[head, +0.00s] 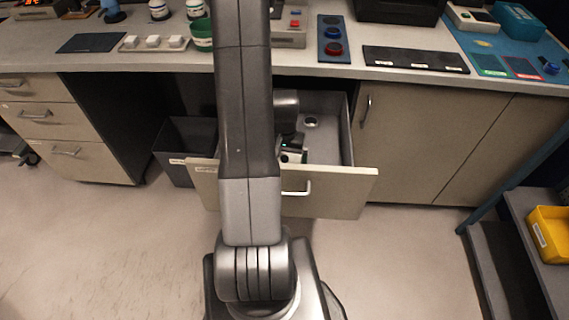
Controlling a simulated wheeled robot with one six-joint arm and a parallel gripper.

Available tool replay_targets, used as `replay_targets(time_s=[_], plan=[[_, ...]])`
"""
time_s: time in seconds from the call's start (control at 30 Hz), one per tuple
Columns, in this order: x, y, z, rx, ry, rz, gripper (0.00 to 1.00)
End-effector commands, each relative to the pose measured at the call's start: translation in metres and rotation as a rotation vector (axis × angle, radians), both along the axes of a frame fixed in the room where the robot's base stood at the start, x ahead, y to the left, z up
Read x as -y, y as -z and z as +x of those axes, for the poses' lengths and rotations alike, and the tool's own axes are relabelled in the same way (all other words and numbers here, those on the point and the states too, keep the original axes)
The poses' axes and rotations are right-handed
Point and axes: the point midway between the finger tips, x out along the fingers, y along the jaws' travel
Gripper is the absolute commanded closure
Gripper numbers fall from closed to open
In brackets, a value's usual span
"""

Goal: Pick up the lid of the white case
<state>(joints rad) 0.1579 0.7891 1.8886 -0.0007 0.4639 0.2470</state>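My arm reaches forward over an open drawer (330,195) below the bench. My gripper (292,148) seems to be the dark shape inside the drawer, partly hidden by my own arm. Its fingers are too small and dark to tell whether they are open or shut. A small whitish item (291,157) shows at or just below it; I cannot tell if it is the white case, its lid or part of my gripper. A small round dark item with a pale rim (311,122) lies farther back in the drawer. No white case or lid can be made out clearly.
The bench top (350,70) carries button panels, jars and trays. A dark bin (186,150) stands left of the drawer. Closed cabinet doors (420,140) are at right. A yellow bin (550,233) sits on a shelf at far right. The floor in front is mostly clear.

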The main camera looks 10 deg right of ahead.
Motion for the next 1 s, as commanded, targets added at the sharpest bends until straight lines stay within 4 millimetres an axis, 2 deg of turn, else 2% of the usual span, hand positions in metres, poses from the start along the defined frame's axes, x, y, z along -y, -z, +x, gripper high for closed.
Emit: replay_targets(time_s=[0.27, 0.47, 0.53, 0.57, 0.8, 1.0], plan=[[0.000, 0.003, 0.000, 0.000, 0.000, 0.000, 0.00], [0.000, 0.003, 0.000, 0.000, 0.000, 0.000, 0.35], [0.000, 0.003, 0.000, 0.000, 0.000, 0.000, 0.36], [0.000, 0.003, 0.000, 0.000, 0.000, 0.000, 0.40], [0.000, -0.001, 0.000, 0.002, 0.000, -0.001, 0.40], [0.000, -0.028, 0.001, 0.005, 0.000, -0.001, 0.40]])
